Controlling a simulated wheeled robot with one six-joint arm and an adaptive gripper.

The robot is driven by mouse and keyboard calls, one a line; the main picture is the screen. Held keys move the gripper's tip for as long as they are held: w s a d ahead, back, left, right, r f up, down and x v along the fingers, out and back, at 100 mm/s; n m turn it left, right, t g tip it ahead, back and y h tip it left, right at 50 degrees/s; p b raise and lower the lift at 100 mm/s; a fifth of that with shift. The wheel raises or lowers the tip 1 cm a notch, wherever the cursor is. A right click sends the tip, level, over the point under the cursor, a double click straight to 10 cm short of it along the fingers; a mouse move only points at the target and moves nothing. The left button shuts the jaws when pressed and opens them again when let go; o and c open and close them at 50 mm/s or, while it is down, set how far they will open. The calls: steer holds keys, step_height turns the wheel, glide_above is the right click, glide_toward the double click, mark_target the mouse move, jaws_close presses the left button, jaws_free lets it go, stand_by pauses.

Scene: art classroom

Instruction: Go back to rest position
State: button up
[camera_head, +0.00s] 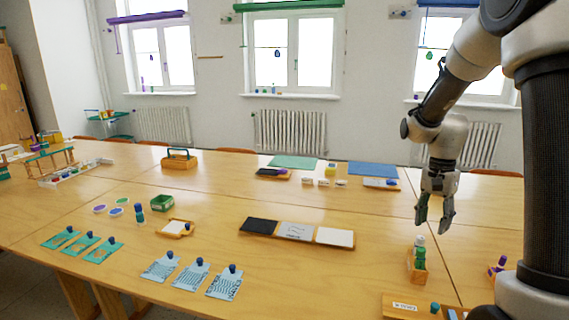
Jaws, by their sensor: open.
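My gripper (434,218) hangs at the right, pointing down, with its fingers apart and nothing between them. It is above the wooden table (340,210). A green and white bottle (419,246) stands in a small wooden holder (417,268) a little below the gripper in the picture. I see a gap between the fingertips and the bottle.
A tray with black, grey and white panels (297,231) lies mid-table. Patterned cards with blue knobs (191,273) lie front left. A wooden caddy (180,160) stands further back. A labelled wooden box (408,305) is at the front right. Bare tabletop lies between these.

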steer(key=s+a+r+n+t, duration=0.2)
steer(key=s+r+n, duration=0.3)
steer(key=s, duration=0.5)
steer(key=s+a+r+n+t, duration=0.3)
steer(key=s+r+n, duration=0.3)
steer(key=s+r, duration=0.3)
steer(key=shift+s+r+t, duration=0.4)
steer(key=shift+s, duration=0.85)
